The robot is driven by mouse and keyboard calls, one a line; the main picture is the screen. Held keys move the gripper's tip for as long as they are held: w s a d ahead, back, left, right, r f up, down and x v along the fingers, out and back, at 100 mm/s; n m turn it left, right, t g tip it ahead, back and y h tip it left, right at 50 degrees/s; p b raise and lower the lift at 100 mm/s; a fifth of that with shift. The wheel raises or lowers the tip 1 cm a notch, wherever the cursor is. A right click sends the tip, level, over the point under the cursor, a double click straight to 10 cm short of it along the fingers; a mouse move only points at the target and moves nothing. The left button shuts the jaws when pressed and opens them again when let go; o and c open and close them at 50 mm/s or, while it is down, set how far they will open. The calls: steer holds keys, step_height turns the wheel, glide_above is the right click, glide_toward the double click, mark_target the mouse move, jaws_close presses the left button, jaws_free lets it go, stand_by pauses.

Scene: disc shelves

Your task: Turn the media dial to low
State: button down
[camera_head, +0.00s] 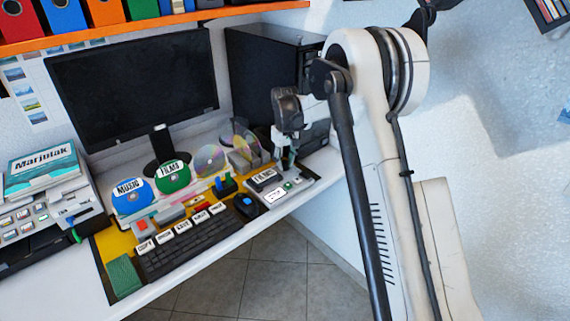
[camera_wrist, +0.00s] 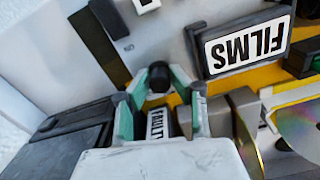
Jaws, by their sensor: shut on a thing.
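A dark round knob, which looks like the media dial (camera_wrist: 159,74), shows in the wrist view at the far end of my fingers. My gripper (camera_wrist: 160,86) has its two teal-edged fingers closed on either side of it. The dial's pointer and any low mark cannot be read. In the head view my gripper (camera_head: 287,162) points down at the right end of the desk, just behind the small panel. There the dial is hidden by my fingers.
A FILMS label block (camera_head: 264,177) stands left of my gripper; it also shows upside down in the wrist view (camera_wrist: 247,46). A FAULT label (camera_wrist: 160,124) lies between my fingers. A black computer tower (camera_head: 262,85) stands behind. Discs (camera_head: 173,176) and a keyboard (camera_head: 190,240) are left.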

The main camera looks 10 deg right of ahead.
mark_target(285, 161)
steer(key=shift+n, duration=1.1)
steer(key=c, duration=1.6)
jaws_free()
steer(key=shift+o, duration=0.2)
steer(key=shift+r, duration=0.15)
step_height(285, 161, up, 12)
